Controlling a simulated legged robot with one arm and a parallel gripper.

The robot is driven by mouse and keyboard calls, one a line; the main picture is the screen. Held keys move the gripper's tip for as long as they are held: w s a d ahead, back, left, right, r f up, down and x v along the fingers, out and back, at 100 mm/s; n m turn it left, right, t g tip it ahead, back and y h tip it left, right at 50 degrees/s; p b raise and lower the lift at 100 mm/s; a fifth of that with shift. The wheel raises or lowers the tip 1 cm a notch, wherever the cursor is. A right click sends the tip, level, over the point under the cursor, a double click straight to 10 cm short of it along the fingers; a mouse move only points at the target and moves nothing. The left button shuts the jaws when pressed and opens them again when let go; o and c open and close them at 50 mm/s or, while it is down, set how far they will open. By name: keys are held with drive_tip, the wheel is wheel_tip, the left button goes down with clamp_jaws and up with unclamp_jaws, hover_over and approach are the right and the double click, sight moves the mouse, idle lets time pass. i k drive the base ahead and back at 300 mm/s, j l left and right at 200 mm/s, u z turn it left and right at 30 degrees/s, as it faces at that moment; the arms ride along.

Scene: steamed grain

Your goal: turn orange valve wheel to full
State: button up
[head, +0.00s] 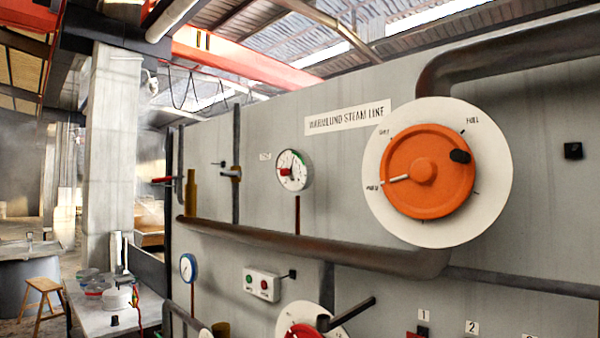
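The orange valve wheel (420,197) is mounted on a round white dial plate (492,190) on the grey panel, right of centre. A white pointer line on the wheel points left and slightly down, at the lower-left label, which is too small to read surely. A dark knob (460,156) sits on the wheel's upper right. The "FULL" mark (472,120) is at the plate's upper right. Another label, hard to read, is at the upper left. My gripper is not in view, and nothing touches the wheel.
A thick brown pipe (300,245) runs below the wheel, and another (500,58) bends above it. A red wheel (303,331) with a dark bar (352,311) beside it is at the bottom. A gauge (293,170) and button box (263,284) are left. Space before the orange wheel looks clear.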

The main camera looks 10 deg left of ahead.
sight(428, 171)
drive_tip(key=k+l+z, duration=0.1)
drive_tip(key=z, duration=0.25)
drive_tip(key=k+l+z, duration=0.15)
drive_tip(key=z, duration=0.2)
drive_tip(key=k+l+z, duration=0.1)
drive_tip(key=z, duration=0.25)
drive_tip(key=l, duration=0.1)
